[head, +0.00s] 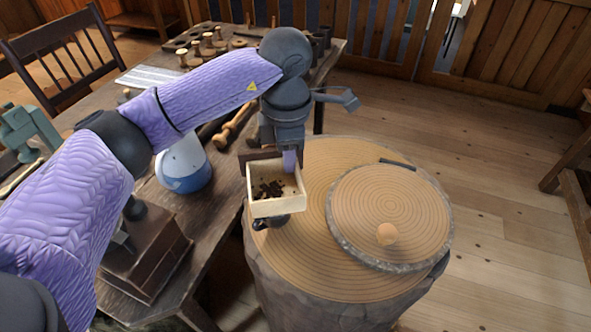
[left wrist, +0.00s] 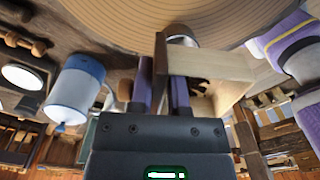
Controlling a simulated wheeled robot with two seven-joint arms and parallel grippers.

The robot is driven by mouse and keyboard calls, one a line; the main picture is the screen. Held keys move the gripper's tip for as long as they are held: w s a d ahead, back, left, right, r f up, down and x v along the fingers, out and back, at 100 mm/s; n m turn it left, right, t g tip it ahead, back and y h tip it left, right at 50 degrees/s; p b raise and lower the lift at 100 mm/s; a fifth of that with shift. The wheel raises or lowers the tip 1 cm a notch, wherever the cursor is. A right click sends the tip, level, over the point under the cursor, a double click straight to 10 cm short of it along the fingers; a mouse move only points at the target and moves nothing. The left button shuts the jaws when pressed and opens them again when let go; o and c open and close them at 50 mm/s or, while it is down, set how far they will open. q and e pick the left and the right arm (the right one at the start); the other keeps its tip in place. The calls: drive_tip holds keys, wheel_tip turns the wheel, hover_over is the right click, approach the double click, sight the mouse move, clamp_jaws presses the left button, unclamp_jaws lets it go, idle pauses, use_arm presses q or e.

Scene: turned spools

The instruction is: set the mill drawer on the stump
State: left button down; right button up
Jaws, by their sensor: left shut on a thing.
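The mill drawer (head: 290,208) is a small pale wooden box with dark bits inside. My left gripper (head: 289,158) is shut on one wall of it; the drawer also shows in the left wrist view (left wrist: 215,66), by the purple fingers (left wrist: 162,92). The drawer is over the left part of the stump (head: 320,272), a wide cut log with bark sides. I cannot tell whether it touches the top. The mill (head: 147,258), a dark brown wooden box, stands on the bench, partly behind my arm. My right gripper is not in view.
A dark rounded thing (head: 265,223) shows just below the drawer. A blue and white container (head: 185,168) stands on the bench (head: 215,245). The stump's front top is bare.

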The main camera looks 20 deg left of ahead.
use_arm(q)
drive_tip(key=w+a+n+p, duration=0.1)
drive_tip(key=w+a+n, duration=0.15)
drive_tip(key=n, duration=1.25)
drive_tip(key=w+a+n+p, duration=0.15)
drive_tip(key=a+n, duration=0.25)
drive_tip(key=n, duration=1)
drive_tip(key=shift+n, duration=0.4)
drive_tip(key=f+b, duration=0.1)
drive_tip(key=f, duration=0.2)
drive_tip(key=f+b, duration=0.1)
drive_tip(key=f, duration=0.2)
drive_tip(key=f+b, duration=0.1)
drive_tip(key=f, duration=0.3)
drive_tip(key=shift+s, duration=0.25)
drive_tip(key=shift+a, duration=0.1)
drive_tip(key=shift+f, duration=0.15)
drive_tip(key=c, duration=0.7)
unclamp_jaws()
drive_tip(key=shift+o, duration=0.4)
drive_tip(key=shift+r, duration=0.25)
wheel_tip(320, 180, up, 12)
drive_tip(key=p, duration=0.3)
drive_tip(key=shift+p, duration=0.3)
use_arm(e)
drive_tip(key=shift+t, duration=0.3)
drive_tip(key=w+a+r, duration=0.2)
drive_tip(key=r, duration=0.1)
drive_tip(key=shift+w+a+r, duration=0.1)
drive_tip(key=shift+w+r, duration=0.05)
